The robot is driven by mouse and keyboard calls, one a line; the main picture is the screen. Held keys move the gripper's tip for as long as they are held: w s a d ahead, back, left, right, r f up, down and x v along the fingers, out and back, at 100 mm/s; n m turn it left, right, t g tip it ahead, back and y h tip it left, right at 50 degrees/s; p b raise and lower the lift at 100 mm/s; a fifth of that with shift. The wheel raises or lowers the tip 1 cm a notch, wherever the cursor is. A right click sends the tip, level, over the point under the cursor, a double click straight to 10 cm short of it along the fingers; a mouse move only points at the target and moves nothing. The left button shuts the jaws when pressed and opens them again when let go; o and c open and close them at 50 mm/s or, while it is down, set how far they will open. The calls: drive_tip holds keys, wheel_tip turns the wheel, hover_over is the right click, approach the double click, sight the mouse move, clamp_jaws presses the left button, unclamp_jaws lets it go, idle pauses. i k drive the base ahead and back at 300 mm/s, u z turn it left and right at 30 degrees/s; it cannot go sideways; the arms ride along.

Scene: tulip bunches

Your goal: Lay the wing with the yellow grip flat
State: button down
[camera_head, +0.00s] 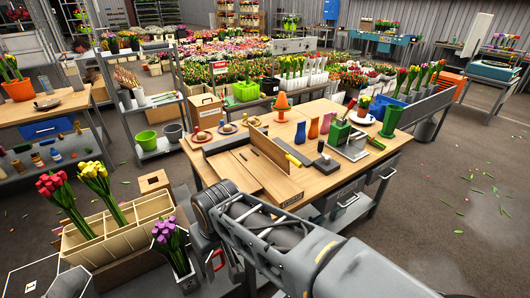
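A wooden fixture with panels lies on the wooden worktable (330,107) in the middle of the view. One light wooden wing (268,152) stands raised on its edge, running from the back toward the front right. A small yellow grip (292,160) shows close to the right side of this raised wing; how it is fixed cannot be made out. Left of the wing, a flat wooden panel (233,172) lies on the table, with a grey strip behind it. My arm reaches in from the bottom right, in front of the table. I cannot make out my gripper's fingers.
Orange, blue and red vases (313,127), a green-and-grey device (347,140) and a dark block (326,164) stand right of the wing. Small plates (201,136) stand behind left. A wooden crate (115,238) with tulips stands at the lower left, near my arm.

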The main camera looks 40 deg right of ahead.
sight(279, 157)
drive_tip(key=u, duration=1.8)
drive_tip(key=k, duration=1.05)
drive_tip(key=z, duration=1.35)
drive_tip(key=i, duration=0.5)
drive_tip(key=u, duration=0.05)
